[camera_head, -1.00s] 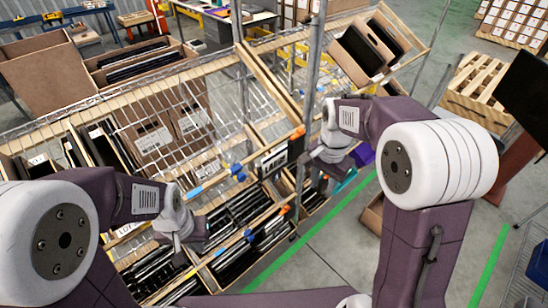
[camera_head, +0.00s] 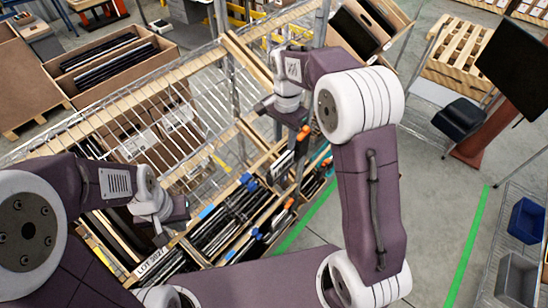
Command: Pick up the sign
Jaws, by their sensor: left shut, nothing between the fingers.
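A small dark and white panel that looks like the sign (camera_head: 281,165) is at the front edge of the wire rack, by an upright post. A white label reading something like "LOT" (camera_head: 152,262) shows on the lower carton edge; I cannot tell which one is the task's sign. My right gripper (camera_head: 290,118) is above the dark and white panel; its fingers are too small and dark to read. My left gripper (camera_head: 172,222) is shut and empty, low over the cartons at the rack's left.
Tilted cartons of dark flat items (camera_head: 225,222) fill the lower rack. The wire shelf (camera_head: 140,125) has wooden rails. A pallet (camera_head: 465,55), a dark monitor on a stand (camera_head: 515,65) and blue bin (camera_head: 527,220) are at right. The grey floor (camera_head: 430,200) is clear there.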

